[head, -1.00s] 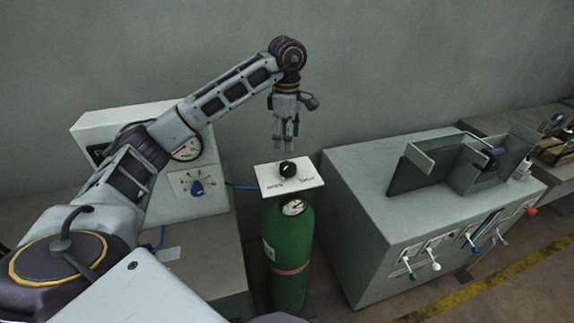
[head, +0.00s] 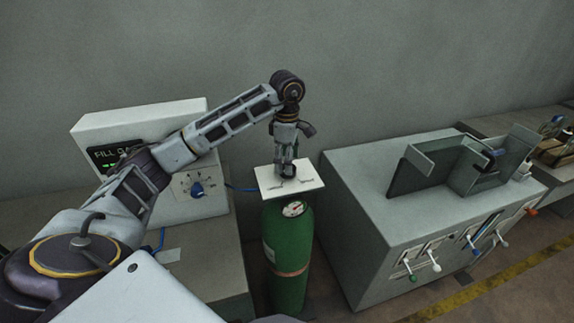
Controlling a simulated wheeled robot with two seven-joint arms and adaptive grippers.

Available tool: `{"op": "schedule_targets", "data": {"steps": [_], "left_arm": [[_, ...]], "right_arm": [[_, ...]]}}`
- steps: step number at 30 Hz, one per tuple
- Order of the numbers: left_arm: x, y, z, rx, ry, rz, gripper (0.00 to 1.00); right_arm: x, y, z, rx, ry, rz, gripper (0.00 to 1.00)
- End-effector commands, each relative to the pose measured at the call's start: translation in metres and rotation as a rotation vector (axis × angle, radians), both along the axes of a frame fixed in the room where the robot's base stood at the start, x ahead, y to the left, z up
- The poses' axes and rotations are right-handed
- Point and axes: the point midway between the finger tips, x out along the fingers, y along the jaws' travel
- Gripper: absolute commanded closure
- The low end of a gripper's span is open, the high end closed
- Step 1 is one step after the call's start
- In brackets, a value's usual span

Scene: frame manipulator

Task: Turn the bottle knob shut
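The green gas bottle (head: 287,245) stands upright between the left bench and the grey cabinet. A white plate (head: 310,178) with markings sits on its top, and a round gauge (head: 293,209) is just below it. My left gripper (head: 286,174) points straight down at the middle of the plate. The black bottle knob is hidden behind the fingers. The fingers are small and dark here, so I cannot tell whether they are closed on the knob or only around it. My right gripper is not in view.
A white control box (head: 140,118) with a display and a blue knob (head: 197,189) stands on the left bench. The grey cabinet (head: 365,225) with several levers stands close on the right. The wall is behind.

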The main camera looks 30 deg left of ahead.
Motion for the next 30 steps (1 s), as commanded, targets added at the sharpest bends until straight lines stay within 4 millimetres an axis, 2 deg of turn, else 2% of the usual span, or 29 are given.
{"op": "schedule_targets", "data": {"steps": [9, 21, 30], "left_arm": [[0.000, 0.000, -0.023, 0.000, 0.002, 0.000, 0.32], [0.000, 0.000, -0.026, 0.001, 0.000, 0.000, 0.32], [0.000, 0.000, -0.026, 0.001, 0.000, 0.000, 0.69]], "right_arm": [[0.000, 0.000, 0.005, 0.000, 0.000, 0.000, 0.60], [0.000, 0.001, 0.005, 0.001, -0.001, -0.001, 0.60], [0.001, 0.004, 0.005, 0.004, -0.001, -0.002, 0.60]]}}
